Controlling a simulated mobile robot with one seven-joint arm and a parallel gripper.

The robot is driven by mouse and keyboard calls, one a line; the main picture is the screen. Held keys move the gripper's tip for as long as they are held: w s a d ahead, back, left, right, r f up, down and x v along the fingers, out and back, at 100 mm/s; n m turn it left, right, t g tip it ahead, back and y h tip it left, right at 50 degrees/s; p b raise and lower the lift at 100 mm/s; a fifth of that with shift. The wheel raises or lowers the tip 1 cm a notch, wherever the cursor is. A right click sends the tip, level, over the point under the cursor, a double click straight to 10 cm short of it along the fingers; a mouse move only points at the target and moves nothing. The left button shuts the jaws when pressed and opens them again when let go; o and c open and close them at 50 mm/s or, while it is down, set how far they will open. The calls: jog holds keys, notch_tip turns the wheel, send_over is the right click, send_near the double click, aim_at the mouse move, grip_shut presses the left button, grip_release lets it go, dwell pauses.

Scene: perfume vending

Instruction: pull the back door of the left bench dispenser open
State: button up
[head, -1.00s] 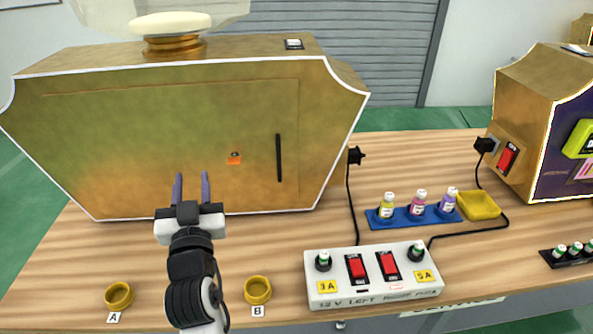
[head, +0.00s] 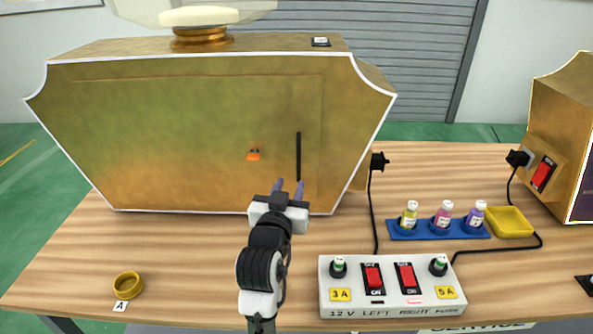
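The left bench dispenser (head: 130,195) is a large gold cabinet with white edging, its back facing me. Its back door (head: 200,120) is a panel outlined by a thin groove and looks shut. A black vertical bar handle (head: 298,156) is on the door's right side. An orange latch-like piece (head: 254,154) is left of the handle. My gripper (head: 288,186) is in front of the door, just below and left of the handle's lower end in the picture. Its two fingers are apart with nothing seen between them. I cannot tell how far it is from the door.
A white power box (head: 390,313) with red switches stands at the front right. A blue rack (head: 437,233) of small bottles and a yellow tray (head: 510,222) are behind it. A second dispenser (head: 560,110) is at the far right. A brass cup (head: 127,285) is at the front left.

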aim_at(298, 163)
jog(key=w, duration=0.2)
jog(key=w+d+p, duration=0.1)
jog(key=w, duration=0.2)
jog(key=w+p, duration=0.1)
jog(key=w, duration=0.1)
jog(key=shift+w+d, duration=0.3)
jog(key=shift+w, duration=0.1)
jog(key=shift+r, duration=0.1)
jog(key=shift+c, duration=0.3)
grip_shut()
